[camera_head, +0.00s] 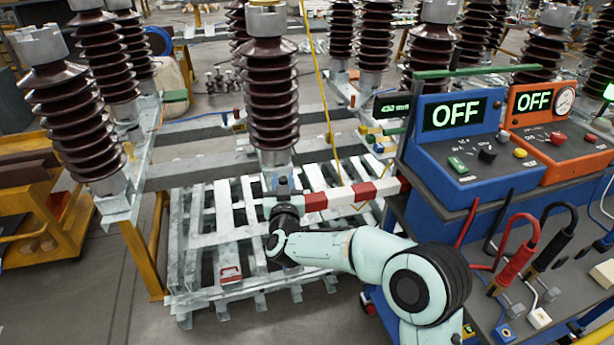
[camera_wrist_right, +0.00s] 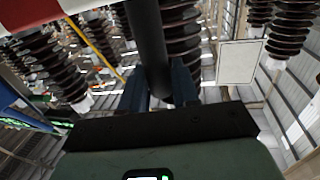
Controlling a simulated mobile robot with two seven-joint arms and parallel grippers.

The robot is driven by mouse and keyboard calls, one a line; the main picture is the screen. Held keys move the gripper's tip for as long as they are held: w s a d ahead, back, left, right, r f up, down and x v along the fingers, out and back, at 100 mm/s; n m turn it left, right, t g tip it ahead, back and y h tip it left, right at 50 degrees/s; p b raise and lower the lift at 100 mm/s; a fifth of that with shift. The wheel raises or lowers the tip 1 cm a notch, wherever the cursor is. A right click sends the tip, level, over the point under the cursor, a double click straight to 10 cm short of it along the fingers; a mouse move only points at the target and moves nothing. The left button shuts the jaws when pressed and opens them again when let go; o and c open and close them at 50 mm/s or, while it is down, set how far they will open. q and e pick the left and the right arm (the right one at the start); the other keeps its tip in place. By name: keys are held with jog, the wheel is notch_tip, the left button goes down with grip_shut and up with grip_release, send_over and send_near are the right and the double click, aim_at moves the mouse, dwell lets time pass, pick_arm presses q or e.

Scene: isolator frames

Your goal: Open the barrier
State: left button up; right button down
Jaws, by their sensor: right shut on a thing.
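The barrier (camera_head: 341,197) is a red and white striped bar, lying roughly level across the gap left of the blue control box. Its right end meets the dark bench side, and its left end is at my right gripper (camera_head: 283,188). In the right wrist view the striped bar (camera_wrist_right: 52,12) crosses the top left corner. There my right gripper (camera_wrist_right: 160,92) has its two blue-grey fingers on either side of a dark round handle (camera_wrist_right: 148,45), shut on it. How the handle joins the bar is hidden. My left gripper is not in view.
Grey slatted pallets (camera_head: 215,235) lie behind and below the bar. Tall brown insulators (camera_head: 268,95) stand beyond. A blue control box (camera_head: 460,150) and an orange one (camera_head: 556,130), both reading OFF, sit on the bench at right. A yellow cart (camera_head: 40,215) stands at left.

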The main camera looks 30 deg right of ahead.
jog(key=w+a+p, duration=0.3)
jog(key=a, duration=0.8)
jog(key=w+a+p, duration=0.3)
jog(key=w+a, duration=0.1)
jog(key=a, duration=0.7)
jog(key=shift+a, duration=0.3)
jog(key=c, duration=1)
grip_release()
jog(key=shift+w, duration=0.1)
jog(key=b+v, duration=0.1)
jog(key=v, duration=1.2)
jog(key=shift+s, duration=0.2)
